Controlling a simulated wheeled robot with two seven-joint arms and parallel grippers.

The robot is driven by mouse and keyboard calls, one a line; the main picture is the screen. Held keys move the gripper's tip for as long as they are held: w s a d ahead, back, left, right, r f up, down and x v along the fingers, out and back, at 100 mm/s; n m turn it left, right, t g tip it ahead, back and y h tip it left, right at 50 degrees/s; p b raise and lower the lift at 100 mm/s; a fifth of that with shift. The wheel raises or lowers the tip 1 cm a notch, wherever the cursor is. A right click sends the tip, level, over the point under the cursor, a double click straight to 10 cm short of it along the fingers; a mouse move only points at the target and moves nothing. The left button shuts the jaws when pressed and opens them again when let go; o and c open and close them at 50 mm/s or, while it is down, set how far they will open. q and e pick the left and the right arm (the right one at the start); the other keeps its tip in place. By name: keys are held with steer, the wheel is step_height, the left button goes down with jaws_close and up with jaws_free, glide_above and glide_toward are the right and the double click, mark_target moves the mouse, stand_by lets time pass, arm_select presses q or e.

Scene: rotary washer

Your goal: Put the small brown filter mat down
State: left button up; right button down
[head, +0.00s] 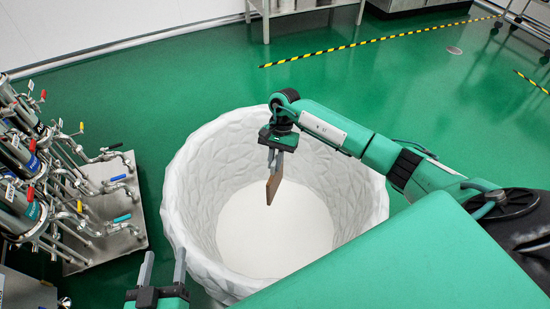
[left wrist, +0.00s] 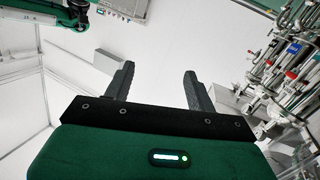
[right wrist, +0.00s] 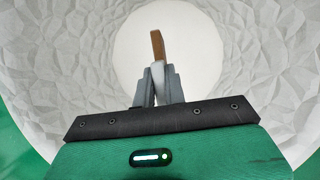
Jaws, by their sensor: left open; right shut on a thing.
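The small brown filter mat (head: 274,185) is a thin flat piece hanging on edge from my right gripper (head: 274,160) in the head view. The right gripper is shut on it and points down over the open white tub (head: 183,200). The mat shows as a narrow brown strip (right wrist: 158,46) beyond the fingertips in the right wrist view, with the tub's pale floor behind it. My left gripper (head: 163,268) is open and empty near the tub's lower left rim. Its two spread fingers also show in the left wrist view (left wrist: 158,82).
A metal cart (head: 128,205) with pipes, valves and coloured handles stands left of the tub. Green floor (head: 215,75) is clear behind the tub. A metal table (head: 306,10) stands at the back, near yellow-black floor tape (head: 350,46).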

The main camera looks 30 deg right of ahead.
arm_select(q)
steer(key=shift+w+a+r+t+b, duration=0.25)
steer(key=shift+r+t, duration=0.25)
steer(key=shift+r, duration=0.3)
steer(key=shift+w+a+r+t+b, duration=0.15)
steer(key=shift+w+r+t, duration=0.3)
steer(key=shift+r, duration=0.35)
steer(key=shift+w+a+r+t+b, duration=0.1)
steer(key=shift+w+a+r+t, duration=0.1)
steer(key=shift+r+t, duration=0.5)
arm_select(e)
steer(key=shift+f, duration=1.05)
arm_select(q)
steer(key=shift+r, duration=0.1)
arm_select(e)
steer(key=c, duration=1.4)
jaws_free()
steer(key=shift+o, duration=0.2)
steer(key=w+d+b, duration=0.2)
steer(key=b, duration=0.1)
steer(key=shift+d+f, duration=0.15)
steer(key=shift+f, duration=0.15)
steer(key=shift+w+d+r, duration=0.2)
steer(key=shift+w+d, duration=0.1)
arm_select(q)
step_height(320, 180, down, 4)
steer(key=shift+r, duration=0.25)
arm_select(e)
steer(key=shift+r, duration=0.1)
